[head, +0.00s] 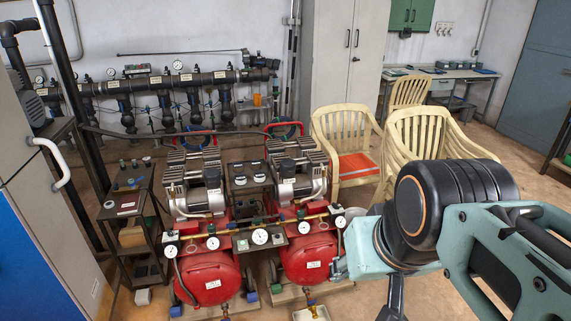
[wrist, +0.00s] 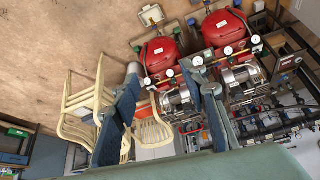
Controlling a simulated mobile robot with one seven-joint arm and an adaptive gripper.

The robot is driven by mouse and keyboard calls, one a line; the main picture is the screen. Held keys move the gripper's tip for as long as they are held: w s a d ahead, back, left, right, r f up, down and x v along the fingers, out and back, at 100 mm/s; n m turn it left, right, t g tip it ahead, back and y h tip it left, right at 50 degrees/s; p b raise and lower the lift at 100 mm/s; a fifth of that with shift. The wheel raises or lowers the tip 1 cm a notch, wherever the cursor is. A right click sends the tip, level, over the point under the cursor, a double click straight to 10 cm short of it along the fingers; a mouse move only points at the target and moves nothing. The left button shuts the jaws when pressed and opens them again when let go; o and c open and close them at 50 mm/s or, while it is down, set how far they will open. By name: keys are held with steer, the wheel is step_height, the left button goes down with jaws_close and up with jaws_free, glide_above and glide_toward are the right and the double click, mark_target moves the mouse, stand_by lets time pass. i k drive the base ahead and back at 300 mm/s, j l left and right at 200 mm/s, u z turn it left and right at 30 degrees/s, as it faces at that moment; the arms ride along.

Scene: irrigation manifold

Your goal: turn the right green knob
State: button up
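Two red compressors stand side by side, the left one (head: 208,276) and the right one (head: 310,258), with gauges and brass fittings along their fronts. A small green part, likely the right green knob (head: 300,214), sits on the fittings above the right tank. Another green part (head: 232,226) shows to its left.
Cream plastic chairs (head: 417,133) stand behind my arm on the right. A dark metal trolley (head: 145,240) stands left of the compressors. A black pipe manifold (head: 165,82) runs along the back wall. Bare floor lies at the lower right, partly behind my arm.

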mark_target(301, 213)
steer(key=k+j+u, duration=0.15)
steer(key=k, duration=1.05)
steer(key=u, duration=1.15)
steer(key=l+u, duration=0.15)
steer(key=l, duration=0.15)
steer(key=i+l+u, duration=0.15)
steer(key=l, duration=0.15)
steer(key=i+l, duration=0.1)
steer(key=l, duration=0.35)
steer(key=i+l, duration=0.1)
steer(key=l, duration=0.35)
steer(key=i+l, duration=0.1)
steer(key=l, duration=0.35)
steer(key=i+l, duration=0.1)
steer(key=l, duration=0.4)
steer(key=i+l, duration=0.1)
steer(key=l, duration=0.35)
